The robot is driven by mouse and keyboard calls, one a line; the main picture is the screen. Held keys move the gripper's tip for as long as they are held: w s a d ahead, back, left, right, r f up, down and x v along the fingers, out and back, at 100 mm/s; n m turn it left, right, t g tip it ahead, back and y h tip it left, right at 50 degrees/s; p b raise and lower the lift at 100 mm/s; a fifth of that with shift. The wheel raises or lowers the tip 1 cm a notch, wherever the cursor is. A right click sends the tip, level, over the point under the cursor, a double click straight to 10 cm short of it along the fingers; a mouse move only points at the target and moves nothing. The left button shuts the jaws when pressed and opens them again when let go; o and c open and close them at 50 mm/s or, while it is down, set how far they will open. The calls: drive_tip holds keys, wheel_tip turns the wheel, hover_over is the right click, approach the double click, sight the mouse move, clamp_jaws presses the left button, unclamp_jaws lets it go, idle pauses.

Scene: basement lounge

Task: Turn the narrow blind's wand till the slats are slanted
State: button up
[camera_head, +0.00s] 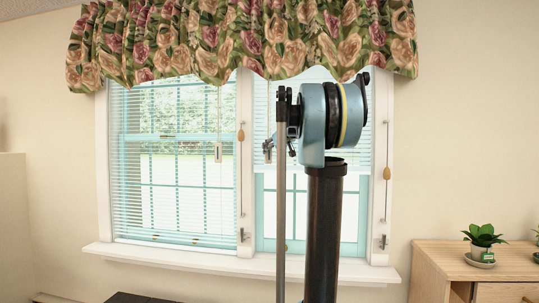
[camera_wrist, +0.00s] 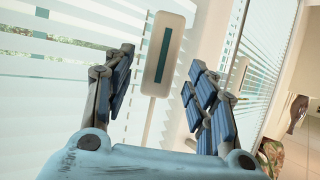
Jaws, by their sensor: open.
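Two blinds hang in one window in the head view: the left blind (camera_head: 165,190) is lowered far down, with the outdoors showing between its slats; the right blind (camera_head: 350,140) covers only the upper part. A pale wand handle (camera_head: 218,152) hangs on a thin rod before the left blind. My gripper (camera_head: 268,150) is mostly hidden by my arm, in front of the right blind. In the wrist view my gripper (camera_wrist: 160,95) is open, and a cream paddle-shaped handle (camera_wrist: 163,55) with a dark slot shows between its fingers. I see no finger touching it; which blind it belongs to is unclear.
Cords with wooden tassels (camera_head: 240,135) hang at the window posts, above metal cleats (camera_head: 383,241). A floral valance (camera_head: 240,40) covers the top. The sill (camera_head: 240,262) juts out below. A wooden cabinet (camera_head: 470,260) with a potted plant (camera_head: 482,237) stands at right.

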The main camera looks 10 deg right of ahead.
drive_tip(key=v, duration=0.8)
drive_tip(key=shift+s, duration=0.2)
drive_tip(key=s+a+f+g, duration=0.3)
drive_tip(key=s+a+f, duration=0.1)
drive_tip(key=s+f, duration=0.7)
drive_tip(key=s+a+f+g, duration=0.3)
drive_tip(key=s+a+f, duration=0.1)
drive_tip(key=s+f, duration=0.75)
drive_tip(key=s+d+f+m+g+h, duration=0.1)
drive_tip(key=s+d+f+g+h, duration=0.1)
drive_tip(key=s+f, duration=0.9)
drive_tip(key=s+d+f+m+g+h, duration=0.2)
drive_tip(key=s+f, duration=1)
drive_tip(key=f, duration=0.5)
drive_tip(key=shift+f+g, duration=0.2)
drive_tip(key=shift+g, duration=0.1)
